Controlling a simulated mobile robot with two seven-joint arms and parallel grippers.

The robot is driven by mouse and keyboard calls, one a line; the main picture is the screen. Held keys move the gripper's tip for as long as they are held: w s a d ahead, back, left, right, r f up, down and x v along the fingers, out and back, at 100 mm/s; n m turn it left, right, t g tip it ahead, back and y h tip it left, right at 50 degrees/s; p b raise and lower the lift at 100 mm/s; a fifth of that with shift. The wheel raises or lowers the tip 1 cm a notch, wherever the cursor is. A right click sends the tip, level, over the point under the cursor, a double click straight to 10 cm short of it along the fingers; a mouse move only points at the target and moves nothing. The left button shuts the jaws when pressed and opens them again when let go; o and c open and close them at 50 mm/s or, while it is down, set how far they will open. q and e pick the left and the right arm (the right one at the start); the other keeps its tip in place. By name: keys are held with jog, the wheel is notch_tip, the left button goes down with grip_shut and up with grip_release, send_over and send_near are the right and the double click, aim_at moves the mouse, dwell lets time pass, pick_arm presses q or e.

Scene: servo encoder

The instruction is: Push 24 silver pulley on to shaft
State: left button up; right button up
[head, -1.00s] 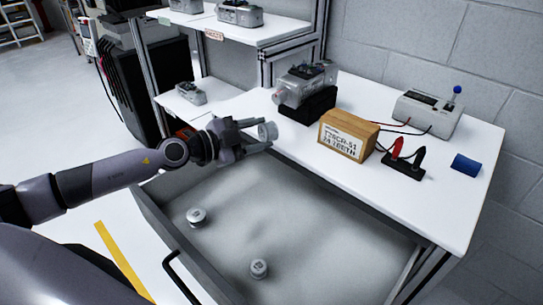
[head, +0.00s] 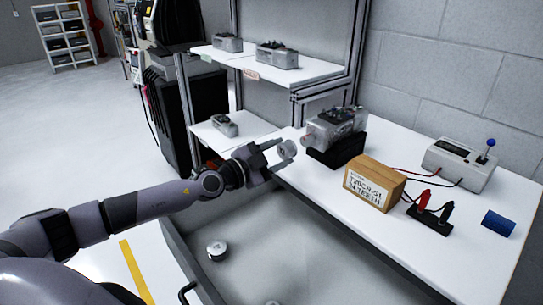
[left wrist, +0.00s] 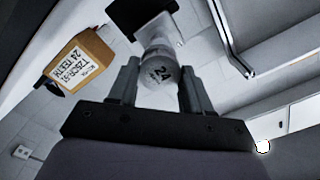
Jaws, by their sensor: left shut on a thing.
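My left gripper (head: 277,160) is shut on a silver pulley (head: 287,150), held up over the far end of the open drawer. In the left wrist view the pulley (left wrist: 160,74) sits between the two fingers and its face shows the number 24. The servo unit (head: 334,127) rests on a black stand (head: 342,152) on the table, a short way right of the pulley. Its shaft end (head: 307,141) faces the pulley, and a small gap shows between them. My right gripper is in neither view.
A cardboard box (head: 374,184) labelled 24 teeth stands right of the servo. Another pulley (head: 217,250) lies in the drawer (head: 257,240) below.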

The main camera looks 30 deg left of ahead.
pick_arm(q)
jog(key=shift+x, duration=1.75)
jog(key=shift+w+d+b, duration=0.15)
jog(key=shift+w+b, duration=0.2)
jog(key=shift+w, duration=0.1)
jog(key=o, duration=1.3)
jog(key=shift+o, duration=0.2)
jog(key=shift+s, duration=0.25)
jog(key=shift+v, duration=1.15)
jog(key=shift+s, duration=0.1)
